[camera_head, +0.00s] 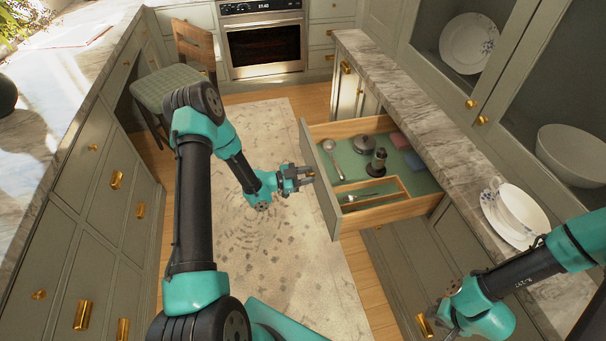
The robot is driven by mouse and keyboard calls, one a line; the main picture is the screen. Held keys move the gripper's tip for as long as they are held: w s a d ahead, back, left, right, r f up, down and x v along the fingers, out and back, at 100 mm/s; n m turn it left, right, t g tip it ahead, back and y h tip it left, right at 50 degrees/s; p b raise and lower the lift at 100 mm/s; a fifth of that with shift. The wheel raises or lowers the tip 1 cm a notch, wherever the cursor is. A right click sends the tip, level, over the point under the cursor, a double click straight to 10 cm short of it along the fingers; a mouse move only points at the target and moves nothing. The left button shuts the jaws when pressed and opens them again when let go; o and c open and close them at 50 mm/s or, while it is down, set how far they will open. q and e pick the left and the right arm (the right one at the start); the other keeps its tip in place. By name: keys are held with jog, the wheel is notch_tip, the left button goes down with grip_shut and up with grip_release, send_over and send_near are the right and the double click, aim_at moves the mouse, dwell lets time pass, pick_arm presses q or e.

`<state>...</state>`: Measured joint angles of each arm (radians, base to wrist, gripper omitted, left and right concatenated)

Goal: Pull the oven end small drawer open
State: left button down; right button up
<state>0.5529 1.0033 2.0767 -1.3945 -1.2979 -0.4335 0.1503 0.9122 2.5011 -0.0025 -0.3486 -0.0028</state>
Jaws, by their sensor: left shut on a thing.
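A drawer (319,183) stands pulled far out from the right-hand cabinet, at the end towards the oven (264,45). It has a grey-green front, wooden sides and a green-lined inside. My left gripper (306,176) is at the outer face of the drawer front, shut on its handle, which the fingers mostly hide. My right gripper (440,322) is low at the right, near a brass handle (424,326) on the cabinet front; its fingers are too unclear to tell open from shut.
The drawer holds a ladle (332,156), a lidded pot (363,144), a dark grinder (377,163) and a wooden divider (402,186). A chair (170,86) stands at the back left. The rug (262,270) is clear.

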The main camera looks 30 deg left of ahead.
pick_arm(q)
jog(key=c, duration=0.8)
grip_release()
jog(key=v, duration=1.7)
jog(key=shift+s+a, duration=0.15)
